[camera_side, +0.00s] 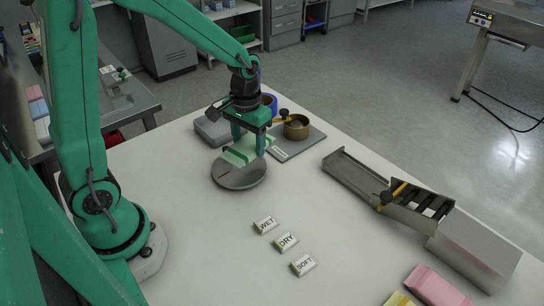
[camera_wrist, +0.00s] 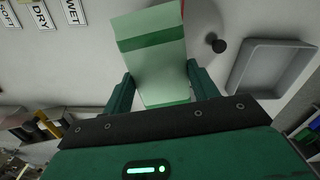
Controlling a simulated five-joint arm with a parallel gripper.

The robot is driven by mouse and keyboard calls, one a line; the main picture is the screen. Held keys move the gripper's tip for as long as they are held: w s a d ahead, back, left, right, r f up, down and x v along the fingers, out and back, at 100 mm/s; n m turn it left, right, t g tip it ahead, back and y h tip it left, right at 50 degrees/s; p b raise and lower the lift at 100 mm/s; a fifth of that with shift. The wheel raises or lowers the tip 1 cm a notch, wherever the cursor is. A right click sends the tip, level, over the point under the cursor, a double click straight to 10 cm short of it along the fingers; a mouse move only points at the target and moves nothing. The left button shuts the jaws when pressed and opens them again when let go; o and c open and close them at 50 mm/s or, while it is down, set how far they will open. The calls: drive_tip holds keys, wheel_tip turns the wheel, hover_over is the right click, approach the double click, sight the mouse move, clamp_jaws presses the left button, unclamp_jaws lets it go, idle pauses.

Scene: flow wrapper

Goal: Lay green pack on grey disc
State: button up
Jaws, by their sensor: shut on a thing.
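The green pack (camera_side: 240,154) is pale green with a darker green band. My gripper (camera_side: 248,142) points down and is shut on it. In the wrist view the pack (camera_wrist: 152,60) sits between the two fingers of my gripper (camera_wrist: 160,88) and sticks out beyond them. The grey disc (camera_side: 238,178) lies on the table with a short red mark on top. The pack is over the disc's far part in the side view. I cannot tell whether it touches the disc. The pack and my gripper hide the disc's far edge.
A grey tray (camera_wrist: 268,70) is beside the gripper. A brass pot (camera_side: 296,128) stands on a grey plate behind it. WET (camera_side: 265,226), DRY (camera_side: 286,242) and SOFT (camera_side: 304,264) labels lie in front. A metal chute (camera_side: 362,178) and pink pack (camera_side: 434,286) are at right.

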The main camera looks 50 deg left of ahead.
drive_tip(key=shift+s+a+f+m, duration=0.1)
drive_tip(key=shift+s+a+m, duration=0.2)
drive_tip(key=shift+a+m, duration=0.45)
drive_tip(key=shift+s+a+m, duration=0.3)
drive_tip(key=shift+a+m, duration=0.25)
drive_tip(key=shift+a, duration=0.4)
drive_tip(key=shift+f, duration=0.15)
drive_tip(key=shift+f, duration=1.85)
drive_tip(key=shift+f, duration=1.45)
drive_tip(key=o, duration=1)
drive_tip(key=shift+r, duration=0.1)
